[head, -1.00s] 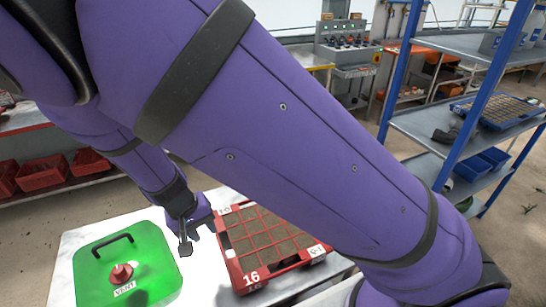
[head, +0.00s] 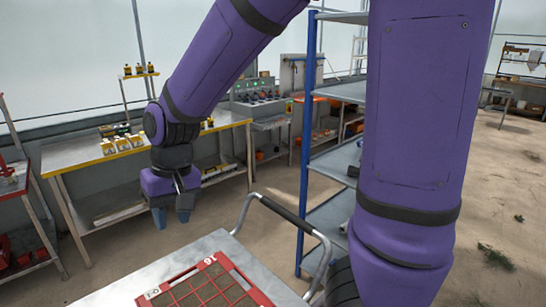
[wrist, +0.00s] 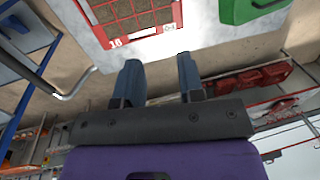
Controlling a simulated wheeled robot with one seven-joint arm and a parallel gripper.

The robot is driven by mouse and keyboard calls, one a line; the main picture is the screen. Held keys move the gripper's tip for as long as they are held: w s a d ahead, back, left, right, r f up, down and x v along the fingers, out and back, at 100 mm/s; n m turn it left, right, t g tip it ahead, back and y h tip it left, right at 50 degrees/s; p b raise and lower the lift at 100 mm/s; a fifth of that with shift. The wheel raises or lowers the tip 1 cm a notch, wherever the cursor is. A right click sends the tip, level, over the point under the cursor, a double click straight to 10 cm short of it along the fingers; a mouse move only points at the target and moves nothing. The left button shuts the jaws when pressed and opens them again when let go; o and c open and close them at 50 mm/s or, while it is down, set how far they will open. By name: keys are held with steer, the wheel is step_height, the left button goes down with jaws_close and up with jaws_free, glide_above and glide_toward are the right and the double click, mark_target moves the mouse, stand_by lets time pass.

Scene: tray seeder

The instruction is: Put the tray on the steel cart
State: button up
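A red seedling tray (head: 236,277) marked 16, with a grid of soil-filled cells, lies flat on the steel cart (head: 165,268) at the bottom of the head view. The cart has a bent push handle (head: 290,214). My gripper (head: 171,218) hangs fingers down beyond the tray, apart from it. In the wrist view the tray (wrist: 140,37) is at the top, past the open, empty fingers of my gripper (wrist: 159,68). Most of the near part of the tray is out of the head view.
A green lid-like block (wrist: 247,10) shows beside the tray in the wrist view. A blue-posted shelf rack (head: 307,140) stands right of the cart handle. A steel workbench (head: 100,172) stands at the left back.

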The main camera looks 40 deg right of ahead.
steer(key=s+d+r+t+h, duration=0.2)
steer(key=s+d+r+t, duration=0.3)
steer(key=s+d+r, duration=0.7)
steer(key=shift+s+d+r, duration=0.35)
steer(key=shift+s+d, duration=0.15)
steer(key=shift+s, duration=0.7)
